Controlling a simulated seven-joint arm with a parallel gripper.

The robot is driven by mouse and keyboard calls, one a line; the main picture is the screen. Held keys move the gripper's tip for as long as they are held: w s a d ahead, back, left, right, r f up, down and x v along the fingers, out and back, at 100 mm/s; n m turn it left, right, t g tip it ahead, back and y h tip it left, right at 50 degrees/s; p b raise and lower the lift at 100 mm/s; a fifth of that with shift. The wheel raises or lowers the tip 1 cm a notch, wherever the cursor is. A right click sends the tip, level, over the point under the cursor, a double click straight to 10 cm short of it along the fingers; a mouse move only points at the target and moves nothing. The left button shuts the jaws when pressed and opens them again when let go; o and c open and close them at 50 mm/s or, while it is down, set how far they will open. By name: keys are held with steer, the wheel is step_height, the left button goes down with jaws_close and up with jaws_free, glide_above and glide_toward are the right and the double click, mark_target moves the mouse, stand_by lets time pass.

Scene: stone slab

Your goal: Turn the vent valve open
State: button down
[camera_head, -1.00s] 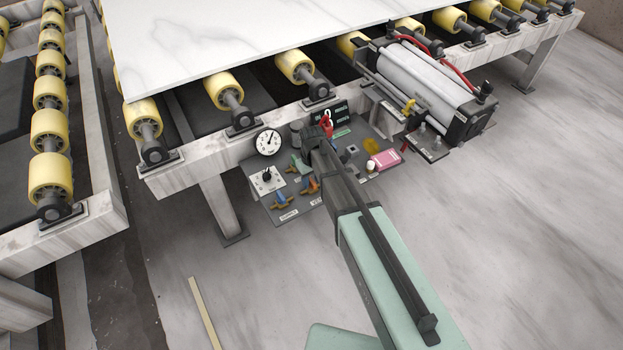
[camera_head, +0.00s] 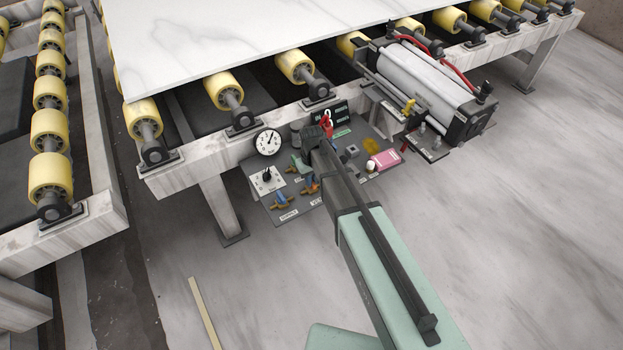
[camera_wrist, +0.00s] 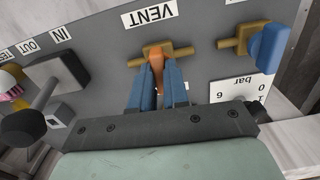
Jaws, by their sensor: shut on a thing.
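The vent valve has a brass body (camera_wrist: 178,50) and an orange lever handle (camera_wrist: 156,62), below the upside-down VENT label (camera_wrist: 148,14) in the wrist view. My gripper (camera_wrist: 158,82) has its two blue fingers shut on the orange handle, one on each side. The handle runs toward me, across the line of the brass body. The lower part of the handle is hidden between the fingers. In the head view the valve (camera_head: 309,189) shows only partly beside my arm.
A grey block (camera_wrist: 58,78) and dark knob (camera_wrist: 25,126) are at left. A roller frame (camera_head: 215,150) stands behind the panel.

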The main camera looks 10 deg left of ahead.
steer(key=m, duration=0.4)
steer(key=shift+m, duration=0.4)
steer(key=m, duration=0.8)
steer(key=shift+m, duration=2.2)
steer(key=c, duration=1.1)
jaws_free()
